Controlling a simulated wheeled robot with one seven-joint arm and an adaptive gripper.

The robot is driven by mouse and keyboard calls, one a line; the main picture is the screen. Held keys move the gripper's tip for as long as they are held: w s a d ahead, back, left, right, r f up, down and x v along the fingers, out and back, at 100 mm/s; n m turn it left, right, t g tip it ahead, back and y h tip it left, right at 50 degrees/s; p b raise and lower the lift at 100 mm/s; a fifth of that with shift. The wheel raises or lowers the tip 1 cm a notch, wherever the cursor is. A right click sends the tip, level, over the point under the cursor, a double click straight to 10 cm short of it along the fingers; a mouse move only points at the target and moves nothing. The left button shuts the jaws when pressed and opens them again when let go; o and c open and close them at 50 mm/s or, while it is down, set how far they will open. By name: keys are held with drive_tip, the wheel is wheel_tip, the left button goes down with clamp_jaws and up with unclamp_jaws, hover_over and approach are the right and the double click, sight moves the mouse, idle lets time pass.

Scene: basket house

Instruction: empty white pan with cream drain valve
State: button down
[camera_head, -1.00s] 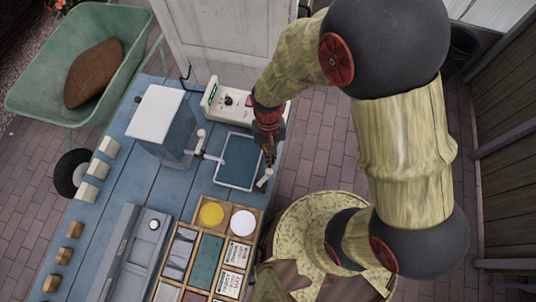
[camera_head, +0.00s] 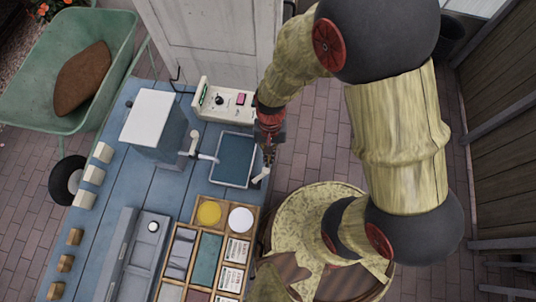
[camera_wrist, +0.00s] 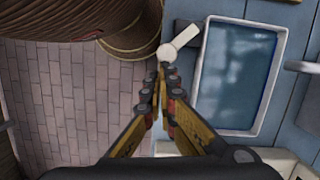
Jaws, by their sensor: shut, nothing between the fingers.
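The white pan (camera_head: 251,150) is a shallow rectangular tray with a white rim, lying on the blue table near its right edge. A blue, water-like surface fills it, also visible in the wrist view (camera_wrist: 203,60). The cream drain valve (camera_head: 261,174) is at the pan's lower right corner. In the wrist view the valve (camera_wrist: 182,40) shows as a slanted pale lever with a round knob. My gripper (camera_head: 268,161) is just above the valve, pointing down. In the wrist view my fingertips (camera_wrist: 164,72) are together and empty, close to the knob; I cannot tell whether they touch it.
A control box (camera_head: 224,101) with a dial stands behind the pan. A white-lidded tank (camera_head: 155,117) with a spout stands left of it. A divided wooden tray (camera_head: 224,204) lies in front. A round stand (camera_head: 310,205) is at the right. A green wheelbarrow (camera_head: 110,45) is behind left.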

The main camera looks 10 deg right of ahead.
drive_tip(key=shift+s+d+m+y+p, duration=0.15)
drive_tip(key=shift+s+d+m+p, duration=0.3)
drive_tip(key=shift+m, duration=0.35)
drive_tip(key=shift+s+d+m+y+p, duration=0.2)
drive_tip(key=shift+s+m, duration=0.35)
drive_tip(key=shift+m, duration=0.25)
drive_tip(key=shift+s+d+m+t+y+p, duration=0.2)
drive_tip(key=shift+s+m, duration=0.3)
drive_tip(key=shift+m, duration=0.25)
drive_tip(key=shift+s+d+m+t+y+p, duration=0.1)
drive_tip(key=shift+s+m+t+p, duration=0.1)
drive_tip(key=shift+s+m, duration=0.45)
drive_tip(key=shift+w+a, duration=0.15)
drive_tip(key=shift+a, duration=0.7)
drive_tip(key=w+d+r+p, duration=0.3)
drive_tip(key=w+d+r, duration=0.1)
drive_tip(key=r, duration=0.6)
drive_tip(key=shift+w+r+p, duration=0.2)
drive_tip(key=shift+w+p, duration=0.15)
drive_tip(key=shift+p, duration=0.05)
